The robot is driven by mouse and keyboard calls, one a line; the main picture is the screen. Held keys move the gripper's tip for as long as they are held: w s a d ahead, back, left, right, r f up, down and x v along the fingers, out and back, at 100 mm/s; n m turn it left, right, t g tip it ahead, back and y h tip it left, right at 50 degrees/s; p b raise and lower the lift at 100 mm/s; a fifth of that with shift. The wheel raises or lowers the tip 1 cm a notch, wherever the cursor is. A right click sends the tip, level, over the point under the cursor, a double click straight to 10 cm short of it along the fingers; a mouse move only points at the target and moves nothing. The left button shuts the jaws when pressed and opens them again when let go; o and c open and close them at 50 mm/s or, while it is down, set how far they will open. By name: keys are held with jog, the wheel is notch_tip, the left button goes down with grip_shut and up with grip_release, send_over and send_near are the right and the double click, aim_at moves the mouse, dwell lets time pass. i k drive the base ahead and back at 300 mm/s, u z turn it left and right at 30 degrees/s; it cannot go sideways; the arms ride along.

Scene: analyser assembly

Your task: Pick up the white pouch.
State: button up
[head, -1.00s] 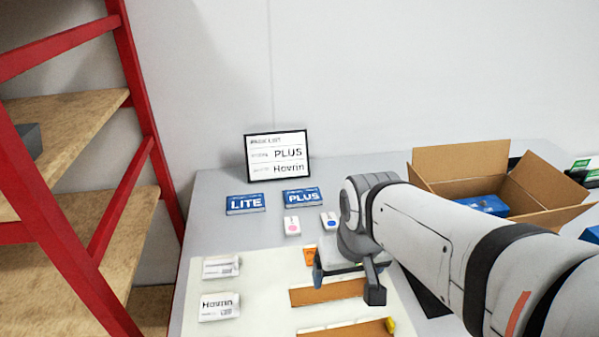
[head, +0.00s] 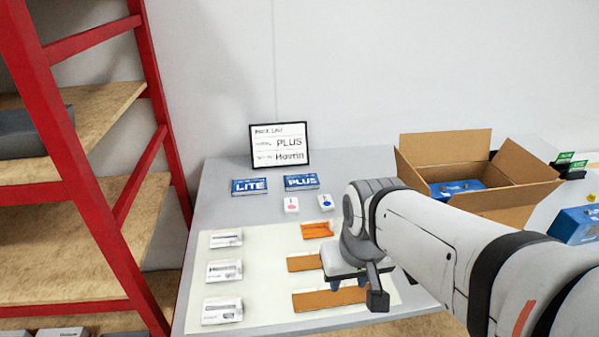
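Three white pouches lie in a column on the left of a cream mat (head: 262,284): a back one (head: 226,238), a middle one (head: 224,271) and a front one (head: 222,311). Each bears dark print, too small to read surely now. My gripper (head: 353,288) is over the right part of the mat, to the right of all the pouches and apart from them. Its fingers are spread, and I see nothing held. It partly hides the orange-brown flat pieces, of which the back (head: 317,230), middle (head: 304,263) and front (head: 322,299) ones show.
Blue LITE (head: 249,187) and PLUS (head: 301,181) boxes lie behind the mat, with two small white items (head: 291,204) nearby. An open carton (head: 520,195) is at right. A red-framed shelf (head: 160,150) stands left.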

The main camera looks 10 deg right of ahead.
aim_at(324, 201)
jog(key=z, duration=0.45)
jog(key=k, duration=0.15)
jog(key=u, duration=1.65)
jog(key=k, duration=1.1)
jog(key=z, duration=0.65)
jog(key=i, duration=1.5)
jog(key=z, duration=0.05)
